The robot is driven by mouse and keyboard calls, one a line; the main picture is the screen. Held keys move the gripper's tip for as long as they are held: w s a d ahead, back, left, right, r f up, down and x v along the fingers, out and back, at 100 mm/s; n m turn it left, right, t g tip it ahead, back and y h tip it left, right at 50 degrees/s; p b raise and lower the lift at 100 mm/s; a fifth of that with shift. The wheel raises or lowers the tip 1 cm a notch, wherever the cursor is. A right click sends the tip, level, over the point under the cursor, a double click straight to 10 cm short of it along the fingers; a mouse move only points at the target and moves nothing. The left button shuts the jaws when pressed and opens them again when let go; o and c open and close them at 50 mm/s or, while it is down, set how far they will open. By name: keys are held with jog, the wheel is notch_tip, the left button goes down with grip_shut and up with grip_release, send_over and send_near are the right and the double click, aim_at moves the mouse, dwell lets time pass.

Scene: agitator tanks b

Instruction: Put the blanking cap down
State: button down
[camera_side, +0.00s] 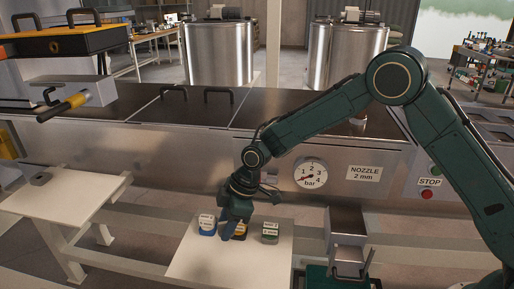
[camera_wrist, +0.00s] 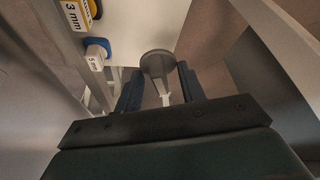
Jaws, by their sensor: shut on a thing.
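The blanking cap (camera_wrist: 157,62) is a grey round disc with a narrow stem, seen in the wrist view between the two dark fingers of my gripper (camera_wrist: 159,88). My gripper is shut on it. In the side view my gripper (camera_side: 233,222) points down at the small white table (camera_side: 200,262), in front of the nozzles there. The cap cannot be made out in the side view. Whether it touches a surface cannot be told.
A second white table (camera_side: 75,195) at the left bears a small grey object (camera_side: 41,179).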

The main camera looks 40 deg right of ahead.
notch_tip(320, 180, down, 8)
jog(key=shift+r, duration=0.2)
jog(key=shift+f, duration=0.1)
jog(key=shift+f, duration=2.05)
jog(key=c, duration=0.9)
grip_release()
jog(key=shift+f, duration=0.1)
jog(key=shift+o, duration=0.2)
jog(key=v, duration=1.2)
jog(key=shift+s+d, duration=0.1)
